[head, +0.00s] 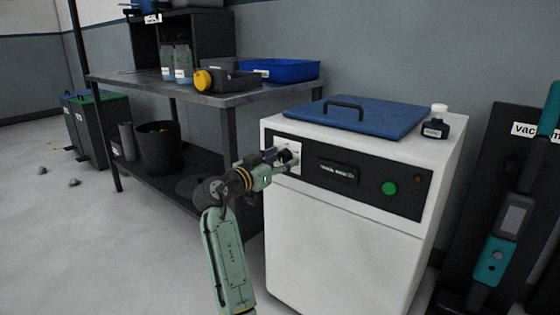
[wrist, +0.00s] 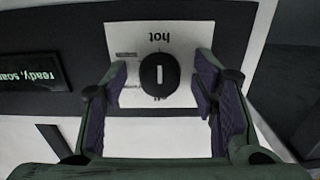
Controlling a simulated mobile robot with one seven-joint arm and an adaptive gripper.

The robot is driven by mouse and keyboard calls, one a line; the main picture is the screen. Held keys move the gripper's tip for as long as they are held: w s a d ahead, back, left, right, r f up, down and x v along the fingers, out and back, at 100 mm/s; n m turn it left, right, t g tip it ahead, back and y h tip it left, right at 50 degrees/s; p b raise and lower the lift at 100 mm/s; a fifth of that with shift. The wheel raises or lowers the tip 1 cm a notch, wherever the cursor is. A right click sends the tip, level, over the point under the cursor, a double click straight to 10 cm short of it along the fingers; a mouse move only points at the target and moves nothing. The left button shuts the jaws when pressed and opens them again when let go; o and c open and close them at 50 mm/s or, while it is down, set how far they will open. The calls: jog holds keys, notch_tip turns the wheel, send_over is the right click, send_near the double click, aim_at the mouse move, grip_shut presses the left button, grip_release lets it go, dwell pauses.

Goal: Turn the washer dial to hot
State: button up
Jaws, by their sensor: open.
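The washer (head: 345,235) is a white cabinet with a black front panel and a blue lid. Its dial (wrist: 160,75) is a round black knob with a white line, on a white plate (wrist: 185,35) marked "hot" near the top of the wrist view. The line stands about upright in that view; which end is the pointer I cannot tell. My gripper (wrist: 161,82) is open, one purple-padded finger on each side of the dial, with gaps showing to both. In the head view my gripper (head: 278,158) is at the panel's left end and hides most of the dial.
The panel has a display (head: 338,171) and a green button (head: 389,188). A metal bench (head: 215,95) with a blue tray (head: 285,70) is to the left. A vacuum (head: 505,230) is close on the right.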

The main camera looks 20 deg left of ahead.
jog(key=v, duration=1.2)
jog(key=shift+r, duration=0.1)
